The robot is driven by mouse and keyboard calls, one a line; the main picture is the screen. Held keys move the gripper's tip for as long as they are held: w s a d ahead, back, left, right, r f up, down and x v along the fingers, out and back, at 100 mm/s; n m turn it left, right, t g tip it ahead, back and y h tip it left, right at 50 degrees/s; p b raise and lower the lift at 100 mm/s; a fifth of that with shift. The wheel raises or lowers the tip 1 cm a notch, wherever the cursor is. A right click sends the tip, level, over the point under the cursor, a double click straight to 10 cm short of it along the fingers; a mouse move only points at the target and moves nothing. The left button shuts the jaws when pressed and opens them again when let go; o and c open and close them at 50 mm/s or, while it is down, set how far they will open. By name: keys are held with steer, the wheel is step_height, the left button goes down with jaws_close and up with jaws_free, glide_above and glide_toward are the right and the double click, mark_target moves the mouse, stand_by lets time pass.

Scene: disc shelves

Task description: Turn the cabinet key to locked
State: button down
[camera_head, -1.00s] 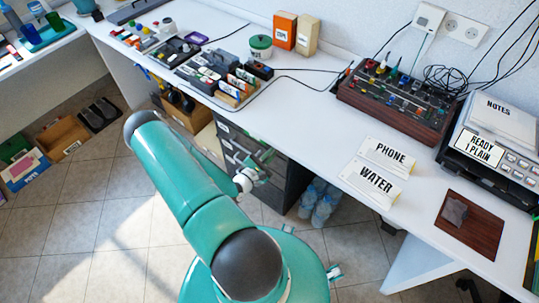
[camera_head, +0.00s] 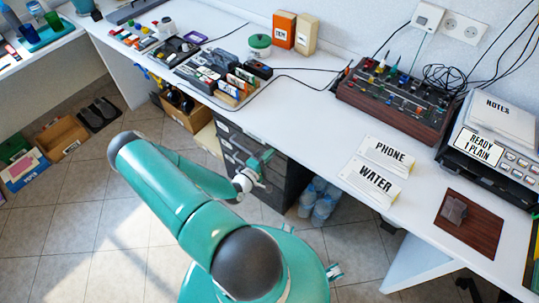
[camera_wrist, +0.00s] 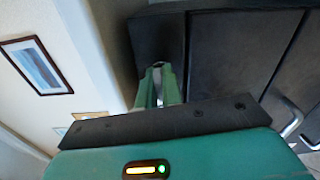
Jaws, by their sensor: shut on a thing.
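The dark grey drawer cabinet (camera_head: 283,178) stands under the desk, and its front fills much of the wrist view (camera_wrist: 235,50). My gripper (camera_head: 260,163) is at the cabinet's upper front in the head view. In the wrist view my gripper (camera_wrist: 158,84) has its green fingers shut on a small silvery piece, which looks like the cabinet key (camera_wrist: 158,66), close against a dark panel. The fingers hide most of the key, so I cannot tell which way it is turned.
Silver drawer handles (camera_wrist: 290,118) are at the right of the wrist view. Water bottles (camera_head: 322,203) stand on the floor beside the cabinet. The white desk (camera_head: 310,130) overhangs it. A cardboard box (camera_head: 190,115) is to its left.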

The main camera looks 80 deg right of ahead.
steer(key=shift+w+m, duration=0.1)
steer(key=shift+m, duration=0.5)
steer(key=c, duration=1.6)
jaws_free()
steer(key=shift+o, duration=0.2)
steer(key=v, duration=1.3)
steer(key=shift+w+a, duration=0.15)
steer(key=shift+a, duration=0.2)
